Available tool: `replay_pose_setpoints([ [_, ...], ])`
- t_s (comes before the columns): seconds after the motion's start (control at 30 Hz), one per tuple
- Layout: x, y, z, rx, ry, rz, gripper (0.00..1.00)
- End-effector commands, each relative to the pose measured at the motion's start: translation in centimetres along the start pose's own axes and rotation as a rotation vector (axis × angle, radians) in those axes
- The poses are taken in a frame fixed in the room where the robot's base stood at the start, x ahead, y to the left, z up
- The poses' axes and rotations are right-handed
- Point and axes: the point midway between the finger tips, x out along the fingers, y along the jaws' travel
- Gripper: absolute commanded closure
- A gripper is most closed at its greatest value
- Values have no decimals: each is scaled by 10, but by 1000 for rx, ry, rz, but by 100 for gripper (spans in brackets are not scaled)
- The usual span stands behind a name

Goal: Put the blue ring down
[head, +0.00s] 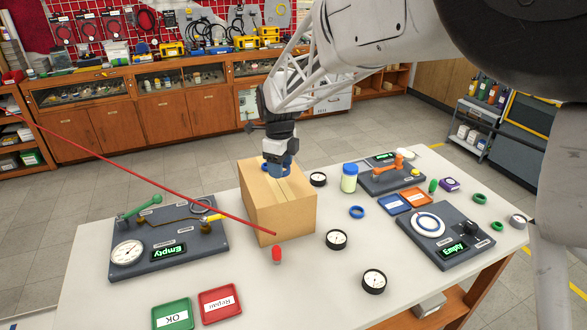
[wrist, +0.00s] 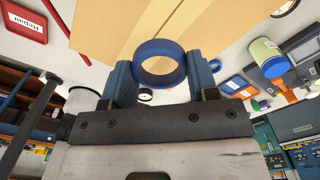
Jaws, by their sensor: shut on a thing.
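My gripper (head: 279,172) is above the cardboard box (head: 282,216) in the head view. In the wrist view the gripper (wrist: 163,80) is shut on a blue ring (wrist: 160,46), which sits between the two blue fingers with its hole facing the camera. The box top (wrist: 200,20) lies beyond the ring; I cannot tell whether the ring touches it. In the head view the held ring is mostly hidden by the fingers. A second blue ring (head: 357,212) lies on the white table, right of the box.
Regulator boards stand left (head: 168,247) and right (head: 445,236). Green (head: 172,314) and red (head: 220,303) trays lie at the front. A red line (head: 150,172) crosses before the box.

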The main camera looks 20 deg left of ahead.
Motion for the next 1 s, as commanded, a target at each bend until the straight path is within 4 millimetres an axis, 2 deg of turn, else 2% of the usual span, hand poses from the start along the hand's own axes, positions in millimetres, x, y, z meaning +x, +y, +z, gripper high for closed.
replay_pose_setpoints([
  [0.17, 2, 0, 0, 0, 0, 0, 68],
  [0.53, 34, 0, 0, 0, 0, 0, 68],
  [1.0, 38, 0, 0, 0, 0, 0, 68],
])
